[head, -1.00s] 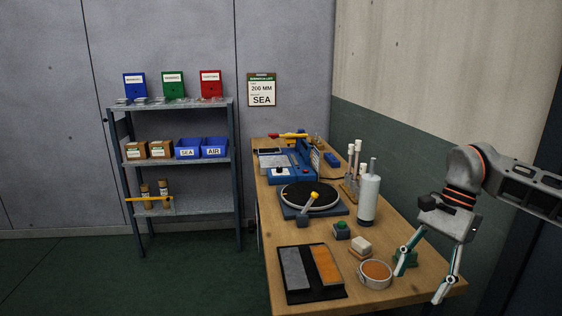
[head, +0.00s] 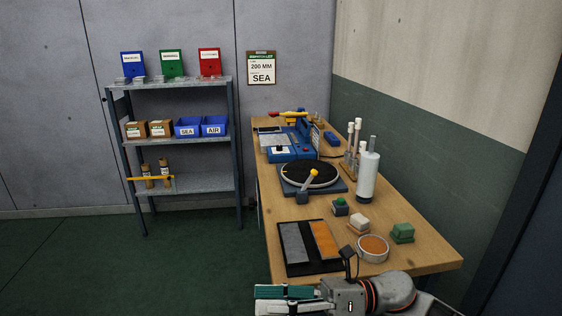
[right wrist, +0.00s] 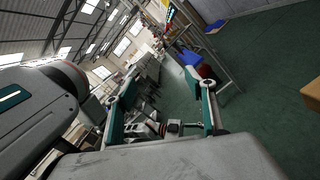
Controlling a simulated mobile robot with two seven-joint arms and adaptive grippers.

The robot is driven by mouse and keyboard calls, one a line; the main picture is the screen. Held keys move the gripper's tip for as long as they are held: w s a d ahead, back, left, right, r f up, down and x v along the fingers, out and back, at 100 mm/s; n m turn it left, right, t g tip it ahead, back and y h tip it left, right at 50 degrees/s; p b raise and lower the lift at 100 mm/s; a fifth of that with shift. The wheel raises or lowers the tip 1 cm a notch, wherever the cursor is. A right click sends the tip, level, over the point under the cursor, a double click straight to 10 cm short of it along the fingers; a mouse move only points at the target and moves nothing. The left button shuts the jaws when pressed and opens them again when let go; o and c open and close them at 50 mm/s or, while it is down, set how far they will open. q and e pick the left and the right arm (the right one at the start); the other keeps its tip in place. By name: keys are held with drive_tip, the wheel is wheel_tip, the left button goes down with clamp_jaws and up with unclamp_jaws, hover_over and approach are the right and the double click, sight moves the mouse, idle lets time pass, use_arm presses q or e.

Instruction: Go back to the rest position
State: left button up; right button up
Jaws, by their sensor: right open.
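My right gripper (head: 288,299) is at the bottom of the head view, in front of the near edge of the wooden bench (head: 425,248). Its fingers point left and it holds nothing. In the right wrist view its two fingers (right wrist: 163,100) stand wide apart with only floor and distant room between them. My left gripper is not in view.
The bench carries a black mat with grey and orange pads (head: 295,262), a round tin (head: 373,250), a green block (head: 402,233), a white bottle (head: 368,178) and a turntable (head: 311,174). A grey shelf (head: 190,139) stands at the left. Green floor (head: 190,270) before it is clear.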

drive_tip(key=w+d+f+m+t+h, duration=0.2)
drive_tip(key=d+f+m+t+h, duration=0.45)
drive_tip(key=m, duration=0.95)
drive_tip(key=w+d+f+m+t+h, duration=0.3)
drive_tip(key=f+m+t, duration=0.4)
drive_tip(key=m+t, duration=0.6)
drive_tip(key=s+d+f+m+g+h, duration=0.3)
drive_tip(key=s+d+f+m, duration=0.3)
drive_tip(key=f, duration=0.4)
drive_tip(key=s+d+f+m+g+h, duration=0.3)
drive_tip(key=s+d+f+m, duration=0.3)
drive_tip(key=s+f+m, duration=0.2)
wheel_tip(320, 180, down, 2)
drive_tip(key=shift+s+d+f+m+g+h, duration=0.1)
drive_tip(key=shift+s+d+m+g+h, duration=0.25)
drive_tip(key=shift+s+g, duration=0.4)
drive_tip(key=shift+s, duration=0.1)
